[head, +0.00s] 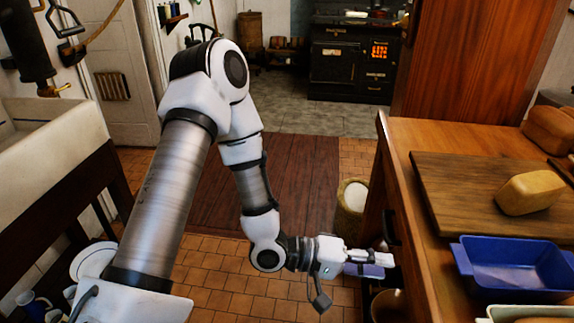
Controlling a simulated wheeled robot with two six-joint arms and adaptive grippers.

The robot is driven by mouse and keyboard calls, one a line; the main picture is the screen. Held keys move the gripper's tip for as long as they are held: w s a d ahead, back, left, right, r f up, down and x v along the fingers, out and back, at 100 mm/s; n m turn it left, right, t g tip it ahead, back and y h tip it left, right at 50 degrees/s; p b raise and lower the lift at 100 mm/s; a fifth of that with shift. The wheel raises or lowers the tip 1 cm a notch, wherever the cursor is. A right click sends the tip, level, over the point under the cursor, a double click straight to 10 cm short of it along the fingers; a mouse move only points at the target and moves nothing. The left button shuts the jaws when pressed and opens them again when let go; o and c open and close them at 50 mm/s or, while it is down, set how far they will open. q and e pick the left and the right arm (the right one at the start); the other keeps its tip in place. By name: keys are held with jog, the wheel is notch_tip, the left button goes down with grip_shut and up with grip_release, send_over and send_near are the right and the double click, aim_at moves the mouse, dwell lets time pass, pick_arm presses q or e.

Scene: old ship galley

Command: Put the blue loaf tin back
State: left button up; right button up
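A blue loaf tin (512,276) sits on the wooden counter at the lower right, open side up, in front of a cutting board. Its right end is cut off by the picture edge. My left gripper (388,262) is low in front of the counter's front side, left of the tin and apart from it. Its fingers point right, toward the counter. A bluish-purple patch shows under its upper finger; I cannot tell what it is, nor whether the fingers are open or shut. My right gripper is not in view.
The cutting board (450,195) bears a yellowish loaf (530,192); a brown loaf (550,130) is behind it. A pale-rimmed tray (525,312) is at the bottom edge. A bin (350,212) stands by the counter. A white sink (40,150) is at left; the floor between is open.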

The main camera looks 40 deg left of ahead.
pick_arm(q)
jog(key=s+a+f+m+g+y, duration=0.2)
jog(key=s+f+g+y, duration=0.3)
jog(key=f, duration=0.7)
jog(key=s+a+f+m+g+y, duration=0.2)
jog(key=s+a+f+y, duration=0.15)
jog(key=s+f, duration=0.6)
jog(key=s+a+f+m+g+y, duration=0.2)
jog(key=s+f+g+y, duration=0.1)
jog(key=s+f, duration=0.3)
jog(key=shift+f+m, duration=0.2)
jog(key=shift+m, duration=0.2)
notch_tip(320, 180, up, 7)
jog(key=p, duration=0.7)
jog(key=shift+s, duration=0.15)
jog(key=shift+y, duration=0.25)
